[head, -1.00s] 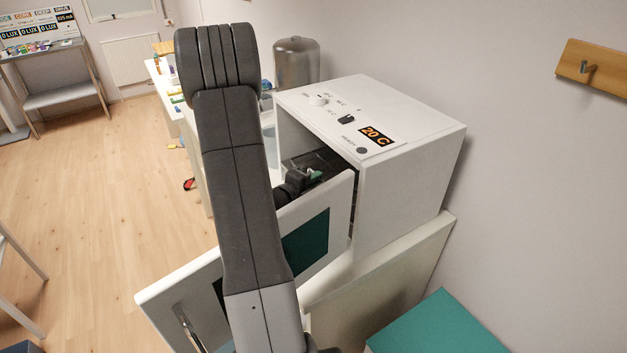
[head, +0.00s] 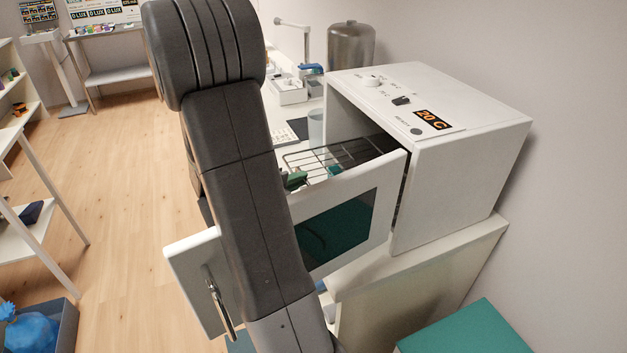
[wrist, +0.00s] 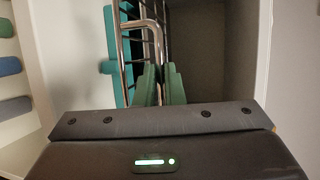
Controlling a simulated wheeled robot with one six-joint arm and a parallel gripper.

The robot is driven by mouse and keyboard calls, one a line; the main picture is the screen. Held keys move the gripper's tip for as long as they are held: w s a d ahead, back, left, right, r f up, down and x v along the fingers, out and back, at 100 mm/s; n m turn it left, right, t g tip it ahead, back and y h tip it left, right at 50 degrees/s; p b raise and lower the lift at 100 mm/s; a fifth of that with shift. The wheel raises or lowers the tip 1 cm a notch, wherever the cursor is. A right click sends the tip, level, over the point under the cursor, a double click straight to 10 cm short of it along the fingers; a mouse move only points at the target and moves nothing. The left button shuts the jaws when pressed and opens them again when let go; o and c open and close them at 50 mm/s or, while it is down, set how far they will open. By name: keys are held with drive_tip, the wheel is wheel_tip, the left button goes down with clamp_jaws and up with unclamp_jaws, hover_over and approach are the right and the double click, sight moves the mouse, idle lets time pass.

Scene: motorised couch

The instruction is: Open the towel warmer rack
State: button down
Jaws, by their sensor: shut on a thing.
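The towel warmer (head: 470,150) is a white box with a "20 C" display on top. Its door (head: 385,205), with a dark green window and a chrome handle (head: 220,303), stands swung open. The wire rack (head: 345,158) sticks partly out of the opening behind the door. My gripper (head: 296,180) is at the rack's outer end, partly hidden by my arm and the door. In the wrist view, the green fingers (wrist: 162,85) are shut on the rack's chrome front bar (wrist: 157,40). The rack's inner end is hidden inside the box.
The open door stands close to my arm, on the near side of the rack. A teal-topped surface (head: 465,330) is at the lower right.

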drive_tip(key=shift+s+a, duration=0.15)
drive_tip(key=shift+a, duration=0.15)
drive_tip(key=c, duration=1.5)
unclamp_jaws()
drive_tip(key=b+v, duration=0.2)
drive_tip(key=v, duration=1.1)
drive_tip(key=shift+s+a+r, duration=0.1)
drive_tip(key=shift+s+a, duration=0.15)
drive_tip(key=shift+a, duration=0.05)
drive_tip(key=p+x, duration=0.2)
drive_tip(key=x, duration=1.2)
drive_tip(key=shift+s+a, duration=0.1)
